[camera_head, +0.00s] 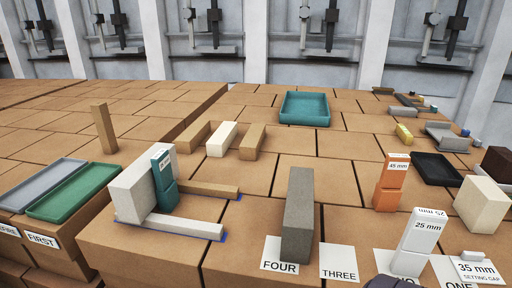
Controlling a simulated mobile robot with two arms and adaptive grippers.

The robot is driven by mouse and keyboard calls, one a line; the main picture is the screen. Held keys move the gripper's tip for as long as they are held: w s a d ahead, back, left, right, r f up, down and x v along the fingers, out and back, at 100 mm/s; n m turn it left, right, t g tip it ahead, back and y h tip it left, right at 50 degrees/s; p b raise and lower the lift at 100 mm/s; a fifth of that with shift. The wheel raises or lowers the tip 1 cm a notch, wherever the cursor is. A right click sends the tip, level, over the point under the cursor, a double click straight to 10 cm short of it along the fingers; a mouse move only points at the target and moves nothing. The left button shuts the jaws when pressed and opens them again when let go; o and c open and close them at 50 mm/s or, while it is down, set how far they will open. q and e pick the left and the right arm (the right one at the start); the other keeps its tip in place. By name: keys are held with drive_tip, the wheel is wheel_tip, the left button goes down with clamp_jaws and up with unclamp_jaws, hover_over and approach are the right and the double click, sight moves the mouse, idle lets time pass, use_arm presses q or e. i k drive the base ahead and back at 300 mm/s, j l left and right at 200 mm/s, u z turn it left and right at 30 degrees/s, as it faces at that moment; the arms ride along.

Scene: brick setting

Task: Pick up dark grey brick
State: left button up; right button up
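The dark grey brick (298,215) is a long block in the lower middle of the head view. Its near end stands on the white card marked FOUR (279,266), and nothing is touching it from above.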

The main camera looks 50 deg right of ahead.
sight(299, 222)
drive_tip(key=z, duration=1.85)
